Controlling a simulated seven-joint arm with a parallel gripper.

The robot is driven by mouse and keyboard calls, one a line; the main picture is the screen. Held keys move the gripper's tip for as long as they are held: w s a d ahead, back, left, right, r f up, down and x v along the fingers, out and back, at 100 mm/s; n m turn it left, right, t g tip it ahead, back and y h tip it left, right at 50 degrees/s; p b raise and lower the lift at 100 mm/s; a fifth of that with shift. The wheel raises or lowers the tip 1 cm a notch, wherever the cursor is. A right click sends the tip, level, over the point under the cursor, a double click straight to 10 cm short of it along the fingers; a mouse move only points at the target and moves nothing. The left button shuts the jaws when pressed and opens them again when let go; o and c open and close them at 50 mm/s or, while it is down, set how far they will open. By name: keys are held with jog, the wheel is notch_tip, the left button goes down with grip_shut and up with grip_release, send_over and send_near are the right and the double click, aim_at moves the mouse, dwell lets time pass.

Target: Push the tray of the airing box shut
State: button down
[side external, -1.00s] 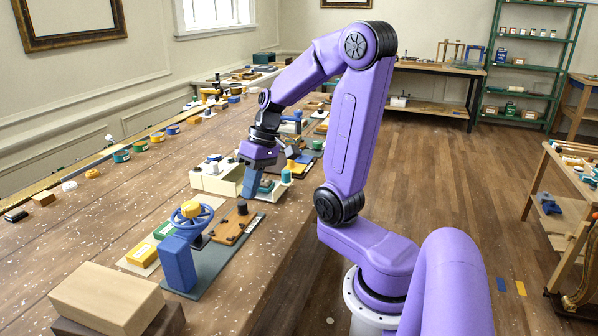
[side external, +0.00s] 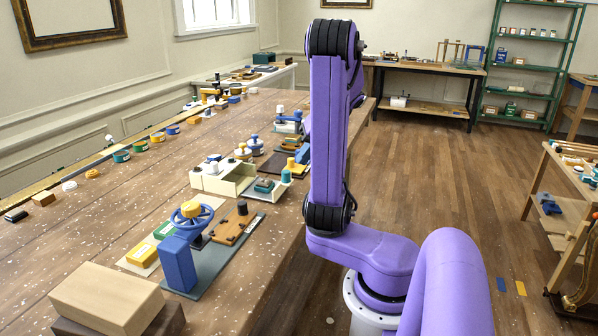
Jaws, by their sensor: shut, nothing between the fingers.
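A cream box (side external: 209,183) stands on the long wooden bench, left of my arm, and looks like the airing box. Its right part shows an open, hollow side. A pale flat piece (side external: 252,195) extends from it toward the bench's right edge, bearing a small dark green block (side external: 264,186) and a teal knobbed piece (side external: 286,175). I cannot tell for sure whether this flat piece is the tray. My gripper is not visible; my raised arm links hide it.
A blue handwheel stand (side external: 178,262) and a wooden board with a dark knob (side external: 238,224) are nearer on the bench (side external: 110,225). More fixtures stand beyond the box. Open floor lies right of my arm.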

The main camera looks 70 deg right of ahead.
jog(key=s+d+m+h, duration=0.2)
jog(key=s+d+m, duration=0.1)
jog(key=s, duration=0.3)
send_near(291, 180)
jog(key=f, duration=0.1)
jog(key=d+f, duration=0.1)
jog(key=s+f, duration=0.1)
jog(key=f, duration=0.1)
jog(key=shift+s+d+f, duration=0.1)
jog(key=shift+d, duration=0.3)
jog(key=shift+w+a, duration=0.15)
jog(key=shift+w, duration=0.4)
jog(key=shift+w+a, duration=0.15)
jog(key=shift+w, duration=0.45)
jog(key=shift+w+a, duration=0.2)
jog(key=shift+w, duration=0.5)
jog(key=w, duration=1.2)
jog(key=shift+w, duration=0.25)
jog(key=shift+r, duration=0.25)
